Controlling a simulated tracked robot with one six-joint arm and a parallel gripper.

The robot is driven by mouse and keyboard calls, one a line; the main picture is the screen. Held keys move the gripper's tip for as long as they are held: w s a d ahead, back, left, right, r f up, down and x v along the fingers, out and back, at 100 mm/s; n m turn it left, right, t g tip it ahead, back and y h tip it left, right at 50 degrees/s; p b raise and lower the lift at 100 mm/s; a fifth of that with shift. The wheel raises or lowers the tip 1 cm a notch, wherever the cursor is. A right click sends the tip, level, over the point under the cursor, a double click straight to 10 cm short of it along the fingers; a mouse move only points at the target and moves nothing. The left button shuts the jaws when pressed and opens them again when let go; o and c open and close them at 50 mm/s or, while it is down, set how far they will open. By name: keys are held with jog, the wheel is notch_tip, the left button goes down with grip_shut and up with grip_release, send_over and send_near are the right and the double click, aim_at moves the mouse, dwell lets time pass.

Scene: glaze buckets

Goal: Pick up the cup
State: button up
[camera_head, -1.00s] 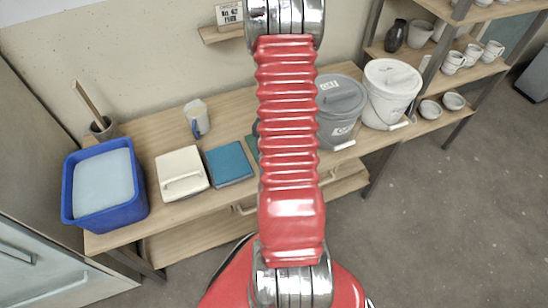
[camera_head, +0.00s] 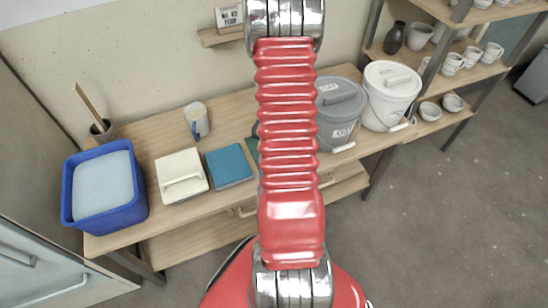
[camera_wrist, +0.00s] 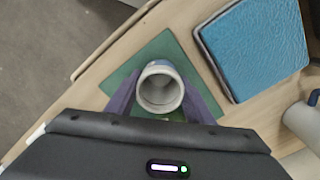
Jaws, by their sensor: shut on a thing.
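In the wrist view a pale grey-white cup (camera_wrist: 161,91) stands between the two dark purple fingers of my gripper (camera_wrist: 160,97), seen from above with its round mouth facing the camera. The fingers are shut on its sides. A green mat (camera_wrist: 123,78) lies beneath it. Whether the cup touches the mat or hangs just above it, I cannot tell. In the head view my red arm hides the gripper and this cup; only a sliver of the green mat (camera_head: 251,148) shows beside it.
A blue tile (camera_wrist: 262,42) lies right of the mat. On the wooden table, a white mug (camera_head: 199,117), a cream lidded box (camera_head: 181,176) and a blue tub (camera_head: 110,213) stand left. A grey bucket (camera_head: 338,118) and a white bucket (camera_head: 389,98) stand right.

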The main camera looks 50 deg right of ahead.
notch_tip(320, 180, up, 10)
dwell(0.6)
jog(key=shift+w, duration=0.1)
dwell(0.4)
jog(key=w+a+f+n, duration=0.1)
jog(key=w+a+n, duration=0.4)
jog(key=w+a, duration=0.5)
jog(key=w, duration=0.2)
jog(key=shift+w+a+f+n, duration=0.25)
jog(key=shift+w+f+n, duration=0.05)
jog(key=shift+w+f, duration=0.05)
jog(key=shift+f, duration=0.1)
jog(key=shift+f, duration=2.3)
jog(key=shift+f, duration=0.55)
